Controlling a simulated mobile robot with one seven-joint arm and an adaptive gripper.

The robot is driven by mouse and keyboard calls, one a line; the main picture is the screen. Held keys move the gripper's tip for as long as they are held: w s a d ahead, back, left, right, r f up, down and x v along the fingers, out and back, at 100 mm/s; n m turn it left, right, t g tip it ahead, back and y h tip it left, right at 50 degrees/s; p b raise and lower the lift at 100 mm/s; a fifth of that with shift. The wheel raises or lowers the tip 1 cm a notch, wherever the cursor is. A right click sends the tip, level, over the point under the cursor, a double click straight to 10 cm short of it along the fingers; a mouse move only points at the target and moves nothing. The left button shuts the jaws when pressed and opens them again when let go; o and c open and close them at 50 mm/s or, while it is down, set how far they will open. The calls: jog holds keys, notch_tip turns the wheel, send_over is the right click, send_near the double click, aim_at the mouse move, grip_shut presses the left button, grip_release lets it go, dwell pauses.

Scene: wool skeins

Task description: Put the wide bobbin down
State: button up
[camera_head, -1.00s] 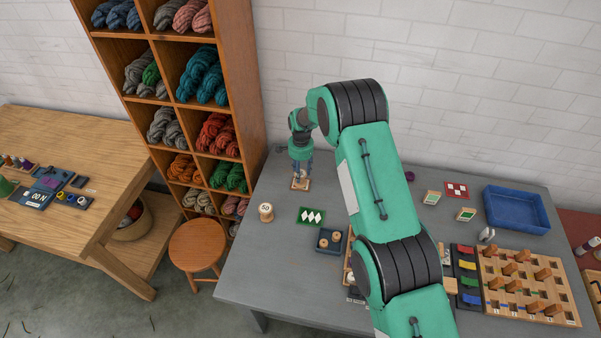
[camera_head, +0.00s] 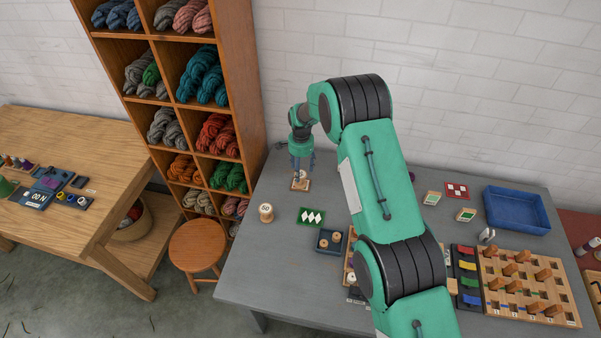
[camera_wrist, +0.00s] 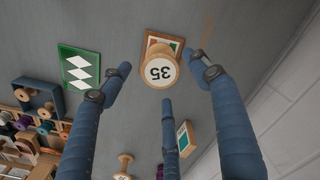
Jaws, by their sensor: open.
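A pale wooden bobbin marked 35 (camera_wrist: 159,68), seemingly the wide bobbin, stands on a small wooden-edged plate (camera_wrist: 174,41) with an orange and green pattern. In the head view the plate (camera_head: 300,186) lies near the back left of the grey table, and the bobbin on it is small and partly hidden by my fingers. My gripper (camera_head: 301,167) is just above it, pointing down. In the wrist view my gripper (camera_wrist: 163,82) is open, its blue fingers spread around the bobbin with visible gaps and nothing held.
A bobbin marked 50 (camera_head: 266,212), a green card with white diamonds (camera_head: 311,216) and a blue box of bobbins (camera_head: 330,248) stand nearer the front. A blue tray (camera_head: 517,229) and a pegged wooden board (camera_head: 572,316) are at right. A shelf (camera_head: 240,60) borders the left.

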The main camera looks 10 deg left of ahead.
aim_at(301, 174)
notch_tip(301, 174, up, 10)
dwell(0.5)
dwell(0.8)
